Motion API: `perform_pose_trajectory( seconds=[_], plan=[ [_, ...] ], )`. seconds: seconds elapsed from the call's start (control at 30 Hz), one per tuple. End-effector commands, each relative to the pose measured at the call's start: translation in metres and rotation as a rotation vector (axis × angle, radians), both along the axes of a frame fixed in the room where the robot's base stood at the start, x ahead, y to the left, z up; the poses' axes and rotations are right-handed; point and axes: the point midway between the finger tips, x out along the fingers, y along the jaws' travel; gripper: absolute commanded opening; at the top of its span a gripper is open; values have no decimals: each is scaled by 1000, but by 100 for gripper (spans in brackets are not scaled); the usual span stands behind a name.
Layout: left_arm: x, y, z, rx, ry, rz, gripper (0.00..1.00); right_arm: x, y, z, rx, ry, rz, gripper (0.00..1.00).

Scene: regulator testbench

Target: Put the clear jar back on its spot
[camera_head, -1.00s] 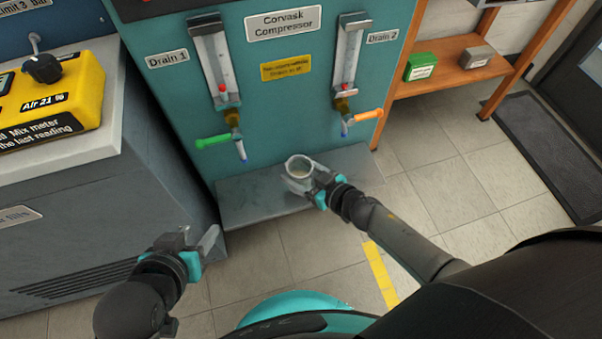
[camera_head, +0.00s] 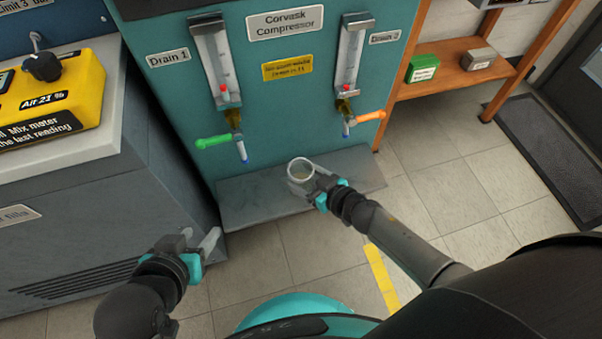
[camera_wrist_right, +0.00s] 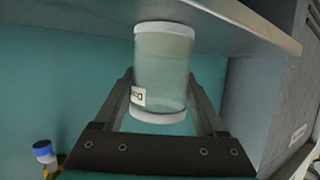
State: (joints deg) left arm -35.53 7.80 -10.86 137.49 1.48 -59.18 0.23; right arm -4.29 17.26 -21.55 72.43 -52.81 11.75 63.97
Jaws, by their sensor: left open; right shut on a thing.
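The clear jar (camera_head: 300,168) is over the grey ledge (camera_head: 245,197) at the foot of the teal compressor, below and between the two drain taps. My right gripper (camera_head: 304,180) is shut around its sides. In the right wrist view the jar (camera_wrist_right: 163,72) stands between the two fingers (camera_wrist_right: 163,105), with white rims at both ends and a small label partly behind a finger. One end is close to the ledge (camera_wrist_right: 230,22) there; I cannot tell whether they touch. My left gripper (camera_head: 200,240) is open and empty, left of the ledge and in front of the grey cabinet.
The green tap (camera_head: 213,141) and orange tap (camera_head: 370,116) hang above the ledge, with blue-tipped outlets. A yellow mix meter (camera_head: 45,95) sits on the cabinet at left. A wooden shelf (camera_head: 450,68) with a green box stands at right. The ledge is bare on both sides of the jar.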

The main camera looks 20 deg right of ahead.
Motion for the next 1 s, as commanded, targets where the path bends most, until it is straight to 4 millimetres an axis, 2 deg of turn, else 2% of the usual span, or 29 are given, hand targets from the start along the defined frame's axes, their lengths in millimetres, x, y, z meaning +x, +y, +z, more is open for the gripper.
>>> perform_pose_trajectory(
  seconds=[0.03, 0.27, 0.57, 0.83, 1.0],
  plan=[
    [0, 0, -1, 0, 0, 0, 50, 0, 0, 0, 0, -1, 0, 74],
    [0, 0, 0, 0, 0, 0, 50, 0, 0, 0, 0, -1, 0, 100],
    [1, -1, 0, -3, -6, -1, 50, 0, 0, 0, 0, 0, 0, 100],
    [8, -14, 6, -48, -95, -16, 50, 0, 0, 0, 0, 0, 0, 100],
    [0, 1, 9, 3, 5, 3, 50, -12, -6, 6, 0, 1, 0, 100]
  ],
)
